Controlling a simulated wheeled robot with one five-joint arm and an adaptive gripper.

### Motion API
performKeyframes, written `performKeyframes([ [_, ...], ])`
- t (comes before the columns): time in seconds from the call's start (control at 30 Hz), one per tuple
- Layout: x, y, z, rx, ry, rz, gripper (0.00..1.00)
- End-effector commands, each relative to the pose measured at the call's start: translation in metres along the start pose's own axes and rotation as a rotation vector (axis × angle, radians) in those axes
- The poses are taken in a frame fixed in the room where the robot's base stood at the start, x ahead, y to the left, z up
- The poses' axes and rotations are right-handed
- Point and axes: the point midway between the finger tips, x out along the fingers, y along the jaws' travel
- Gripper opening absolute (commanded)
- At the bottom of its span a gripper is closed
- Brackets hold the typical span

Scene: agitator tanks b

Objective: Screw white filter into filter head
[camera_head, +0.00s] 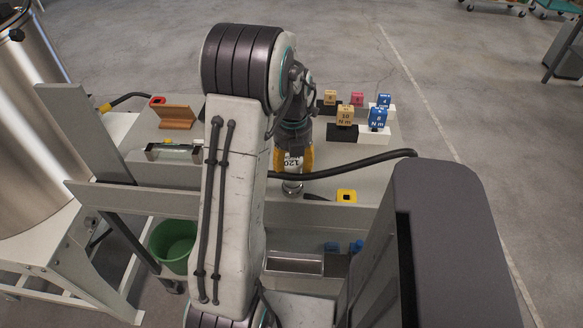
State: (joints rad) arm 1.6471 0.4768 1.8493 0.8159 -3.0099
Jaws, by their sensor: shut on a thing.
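The white filter (292,162), marked with dark digits that look like 120, stands upright at the table's near side. My gripper (293,160) points down with its yellow fingers on both sides of the filter and is shut on it. A grey metallic piece (292,187) is directly below the filter, near a black hose; it may be the filter head. I cannot tell whether the filter touches it or is threaded into it. My arm hides the area to the left of the filter.
Blue, tan and pink marked blocks (345,115) stand on dark and white bases at the back right. A brown wooden stand (176,116) is at the back left. The black hose (360,164) crosses the table's right side. A green bucket (172,243) is below. A steel tank (25,120) stands left.

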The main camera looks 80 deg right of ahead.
Motion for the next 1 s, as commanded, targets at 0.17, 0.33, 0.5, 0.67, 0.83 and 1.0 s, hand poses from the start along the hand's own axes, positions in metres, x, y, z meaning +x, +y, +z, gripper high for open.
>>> performKeyframes([
  [0.17,-0.0002,-0.0001,0.0002,0.000,-0.001,0.000,0.20],
  [0.33,0.0007,-0.0001,0.0003,0.000,-0.001,0.000,0.20],
  [0.5,0.0008,-0.0003,0.0003,0.061,-0.001,0.000,0.20],
  [0.67,0.0011,-0.0008,0.0003,0.245,0.000,0.000,0.19],
  [0.83,0.0014,-0.0012,0.0003,0.455,0.001,0.000,0.19],
  [1.0,0.0017,-0.0015,0.0003,0.665,0.001,-0.001,0.19],
])
